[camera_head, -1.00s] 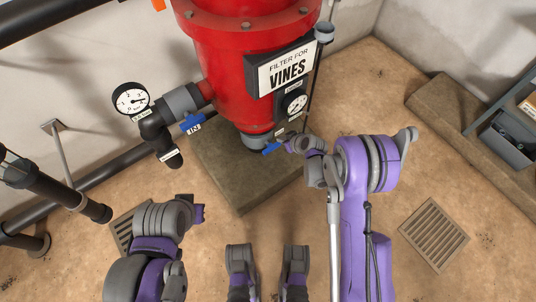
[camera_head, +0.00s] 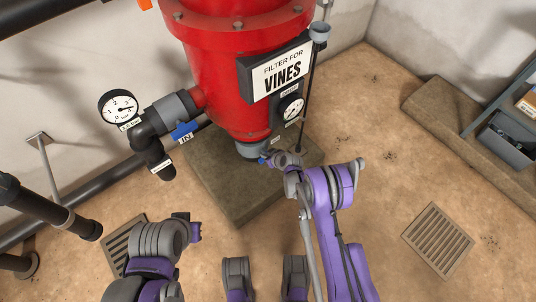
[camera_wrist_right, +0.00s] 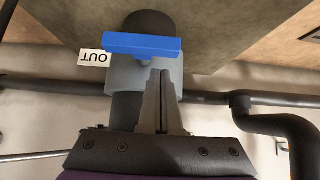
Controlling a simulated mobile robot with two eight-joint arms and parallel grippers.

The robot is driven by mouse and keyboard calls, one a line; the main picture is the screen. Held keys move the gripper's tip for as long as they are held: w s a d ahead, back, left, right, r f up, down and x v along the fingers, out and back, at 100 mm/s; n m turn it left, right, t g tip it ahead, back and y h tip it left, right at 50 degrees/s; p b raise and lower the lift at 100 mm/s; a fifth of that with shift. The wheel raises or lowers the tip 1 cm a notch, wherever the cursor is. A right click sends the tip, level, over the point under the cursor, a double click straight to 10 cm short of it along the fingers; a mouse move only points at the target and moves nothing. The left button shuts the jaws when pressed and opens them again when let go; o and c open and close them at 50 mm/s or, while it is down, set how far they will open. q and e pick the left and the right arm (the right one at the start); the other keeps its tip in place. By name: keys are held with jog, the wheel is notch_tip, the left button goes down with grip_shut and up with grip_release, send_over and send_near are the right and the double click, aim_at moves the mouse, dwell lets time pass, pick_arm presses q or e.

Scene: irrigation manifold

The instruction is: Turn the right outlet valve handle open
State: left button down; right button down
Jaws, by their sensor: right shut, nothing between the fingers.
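The blue outlet valve handle (camera_wrist_right: 143,46) lies crosswise on a grey pipe fitting, beside a white OUT label (camera_wrist_right: 95,58), in the right wrist view. In the head view only a small blue piece of the handle (camera_head: 262,160) shows under the red filter tank, and my right gripper hides the rest. My right gripper (camera_head: 272,157) is shut and empty. In the wrist view its fingertips (camera_wrist_right: 160,73) are close to the handle's edge; I cannot tell whether they touch. My left gripper (camera_head: 195,222) is at lower left, away from the valve, and its jaw opening is unclear.
The red filter tank (camera_head: 235,75) stands over a stone plinth (camera_head: 235,200). A blue IN handle (camera_head: 184,131) and a gauge (camera_head: 119,107) are on the left pipe. A thin rod (camera_head: 308,90) stands right of the tank. Floor at right is clear around a drain grate (camera_head: 438,239).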

pick_arm(q)
jog(key=shift+f, duration=0.2)
pick_arm(e)
jog(key=shift+f, duration=0.75)
